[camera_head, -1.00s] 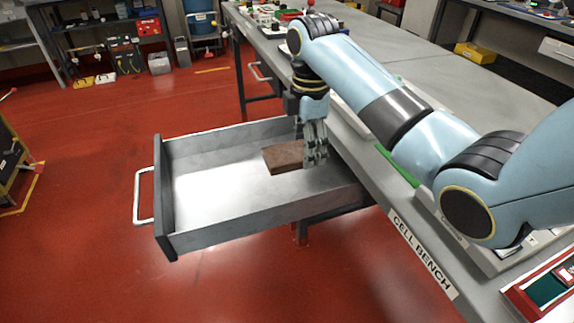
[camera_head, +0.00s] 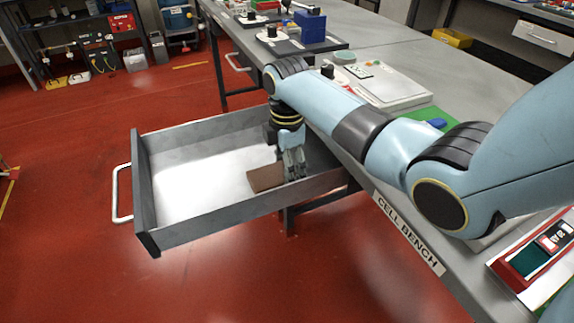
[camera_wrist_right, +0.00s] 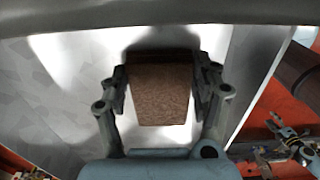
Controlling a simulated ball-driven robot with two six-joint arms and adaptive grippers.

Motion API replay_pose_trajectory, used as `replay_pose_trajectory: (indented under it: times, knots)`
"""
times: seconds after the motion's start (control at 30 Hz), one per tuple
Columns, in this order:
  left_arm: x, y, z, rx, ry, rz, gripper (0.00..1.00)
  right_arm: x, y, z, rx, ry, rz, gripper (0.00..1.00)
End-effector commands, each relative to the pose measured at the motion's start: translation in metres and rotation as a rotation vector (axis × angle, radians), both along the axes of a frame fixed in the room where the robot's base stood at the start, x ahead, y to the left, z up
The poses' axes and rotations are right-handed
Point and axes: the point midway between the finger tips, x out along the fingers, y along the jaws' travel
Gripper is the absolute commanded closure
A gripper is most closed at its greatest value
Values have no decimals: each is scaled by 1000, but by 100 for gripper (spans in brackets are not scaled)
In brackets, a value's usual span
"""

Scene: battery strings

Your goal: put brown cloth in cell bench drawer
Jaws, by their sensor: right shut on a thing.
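The brown cloth (camera_head: 266,178) is a small folded rectangle inside the open cell bench drawer (camera_head: 145,190), towards its bench side. My right gripper (camera_head: 293,174) reaches down into the drawer and is shut on the cloth. In the right wrist view the cloth (camera_wrist_right: 160,90) sits between the two fingers of my right gripper (camera_wrist_right: 162,80), over the pale drawer floor. I cannot tell whether the cloth touches the floor. The drawer is grey, pulled well out, with a handle (camera_head: 117,193) on its front. My left gripper is not in view.
The cell bench (camera_head: 410,238) runs along the right under my right arm. A pale board (camera_head: 385,86), a blue box (camera_head: 310,26) and a blue piece (camera_head: 436,123) are on it. The drawer's left part is empty. Red floor lies open at the left.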

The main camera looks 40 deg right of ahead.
Motion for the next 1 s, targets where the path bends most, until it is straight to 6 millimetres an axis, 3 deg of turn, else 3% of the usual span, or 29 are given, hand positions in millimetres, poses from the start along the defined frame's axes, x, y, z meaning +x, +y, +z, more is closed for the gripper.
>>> replay_pose_trajectory:
  times: [0.03,0.07,0.2,0.57,0.67,1.0]
  knots:
    - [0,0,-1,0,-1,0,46,0,0,-2,0,1,0,67]
    - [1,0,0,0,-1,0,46,0,0,-2,0,1,0,32]
    - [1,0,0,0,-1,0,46,0,0,-1,0,1,0,13]
    - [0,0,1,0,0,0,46,0,0,4,0,-2,0,12]
    - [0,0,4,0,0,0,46,1,0,18,0,-3,0,12]
    - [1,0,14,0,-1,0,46,1,0,93,-1,-4,0,12]
